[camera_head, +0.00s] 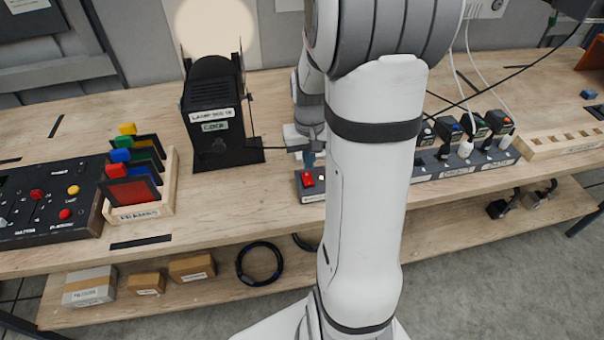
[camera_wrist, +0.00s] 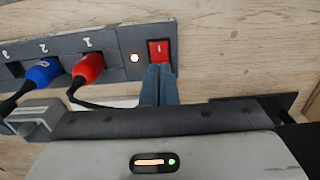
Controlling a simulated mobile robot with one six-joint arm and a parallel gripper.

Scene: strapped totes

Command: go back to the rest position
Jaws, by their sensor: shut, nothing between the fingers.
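My gripper (camera_head: 308,161) is low over the bench, left of my large white arm link in the head view. In the wrist view its two blue-grey fingers (camera_wrist: 160,72) are together with nothing between them. The fingertips are right at the lower edge of a red rocker switch (camera_wrist: 159,51) on a grey power strip (camera_wrist: 115,60); I cannot tell whether they touch it. In the head view the switch (camera_head: 307,179) shows just below the gripper. A small lamp (camera_wrist: 134,58) beside the switch glows.
A red plug (camera_wrist: 88,68) and a blue plug (camera_wrist: 43,71) sit in the strip. A black lamp box (camera_head: 214,115) stands left of my gripper. A wooden rack of coloured filters (camera_head: 142,212) and a control panel (camera_head: 45,205) are further left.

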